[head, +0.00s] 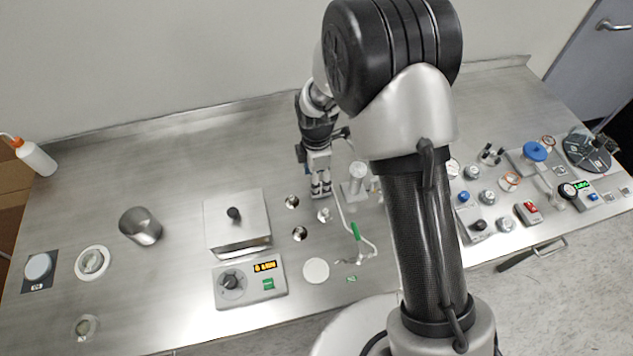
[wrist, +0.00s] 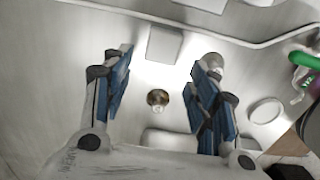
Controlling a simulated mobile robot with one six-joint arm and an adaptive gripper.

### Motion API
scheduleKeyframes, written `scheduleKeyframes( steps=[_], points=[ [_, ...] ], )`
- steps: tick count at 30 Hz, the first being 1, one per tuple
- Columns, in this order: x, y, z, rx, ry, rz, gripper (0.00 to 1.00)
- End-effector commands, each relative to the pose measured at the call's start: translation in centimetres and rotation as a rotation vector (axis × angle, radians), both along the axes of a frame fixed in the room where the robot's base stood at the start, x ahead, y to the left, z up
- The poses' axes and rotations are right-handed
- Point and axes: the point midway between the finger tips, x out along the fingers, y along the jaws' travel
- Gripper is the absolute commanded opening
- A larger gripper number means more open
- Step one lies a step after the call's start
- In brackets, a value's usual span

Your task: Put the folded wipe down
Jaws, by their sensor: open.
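My gripper (head: 320,190) is over the steel bench, left of my arm in the head view. In the wrist view its two blue-padded fingers (wrist: 160,88) stand wide apart with nothing gripped. A flat pale grey square (wrist: 163,45), which looks like the folded wipe, lies on the bench in the wrist view. It shows between the two fingers, toward their tips, and touches neither pad there. I cannot make the square out in the head view, where my gripper covers that spot.
A small metal cylinder (head: 324,215), a white disc (head: 316,270) and a green-handled tool (head: 356,231) are close by. A lidded steel box (head: 237,220) stands left.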

Motion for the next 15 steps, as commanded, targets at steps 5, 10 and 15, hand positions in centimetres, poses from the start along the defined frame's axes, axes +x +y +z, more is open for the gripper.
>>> scheduleKeyframes(
  steps=[5, 10, 15],
  points=[
    [0.1, 0.0, 4.4, 0.001, -0.004, 0.000, 0.54],
    [0.1, 0.0, 6.9, 0.001, -0.002, 0.000, 0.54],
    [0.0, 0.0, 8.0, 0.000, 0.001, 0.000, 0.54]
  ],
)
